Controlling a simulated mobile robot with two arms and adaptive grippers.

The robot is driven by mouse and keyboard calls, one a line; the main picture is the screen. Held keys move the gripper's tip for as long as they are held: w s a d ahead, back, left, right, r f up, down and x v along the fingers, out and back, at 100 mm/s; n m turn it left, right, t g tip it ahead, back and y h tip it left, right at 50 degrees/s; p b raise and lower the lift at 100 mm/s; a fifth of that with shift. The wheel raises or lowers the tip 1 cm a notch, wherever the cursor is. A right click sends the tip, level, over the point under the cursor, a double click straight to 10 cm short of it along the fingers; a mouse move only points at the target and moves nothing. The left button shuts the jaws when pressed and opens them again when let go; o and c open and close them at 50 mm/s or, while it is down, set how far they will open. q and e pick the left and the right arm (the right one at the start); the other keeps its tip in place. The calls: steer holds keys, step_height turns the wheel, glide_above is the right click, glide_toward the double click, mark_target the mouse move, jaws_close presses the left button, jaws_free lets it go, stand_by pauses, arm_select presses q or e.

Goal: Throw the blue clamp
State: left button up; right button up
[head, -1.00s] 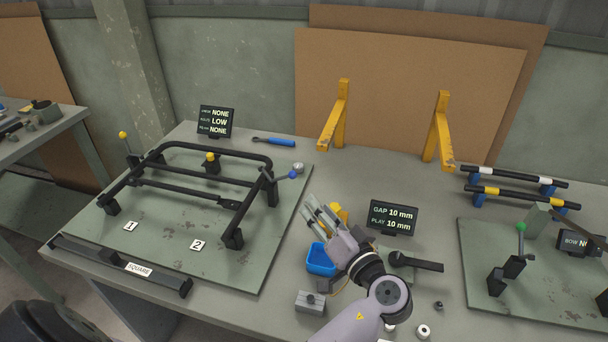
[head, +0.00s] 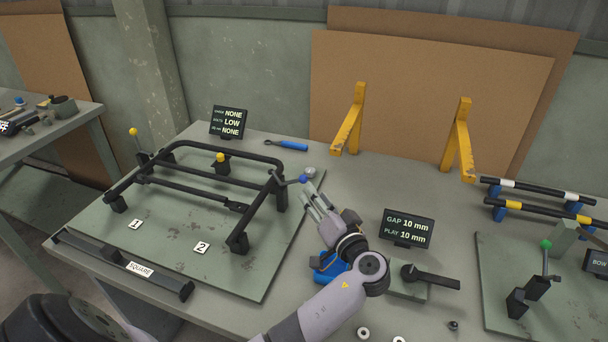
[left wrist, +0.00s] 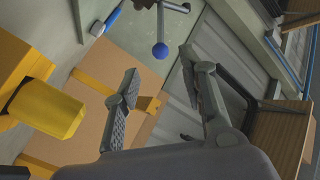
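The blue clamp is a dark lever with a blue ball knob (head: 303,179) at the right rear corner of the black tube frame (head: 215,152). The frame stands on a green plate (head: 255,270). My left gripper (head: 310,193) is just in front of the knob, with its fingers spread and nothing between them. In the left wrist view the blue knob (left wrist: 160,51) shows ahead, between and beyond the open fingertips (left wrist: 158,64). I cannot tell whether a finger touches it. My right gripper is not in view.
Two yellow-knobbed clamps (head: 133,132) (head: 220,157) stand at the frame. A blue tray (head: 330,266) is partly hidden under my left arm. A gap display (head: 407,229) and a block with a black handle (head: 410,283) are to the right. A blue-handled tool (head: 292,145) lies behind.

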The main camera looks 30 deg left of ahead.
mark_target(305, 182)
arm_select(q)
steer(key=p+x, duration=0.1)
steer(key=x, duration=0.7)
steer(key=shift+a+p, duration=0.1)
steer(key=shift+p, duration=0.25)
steer(key=shift+r, duration=0.1)
jaws_close()
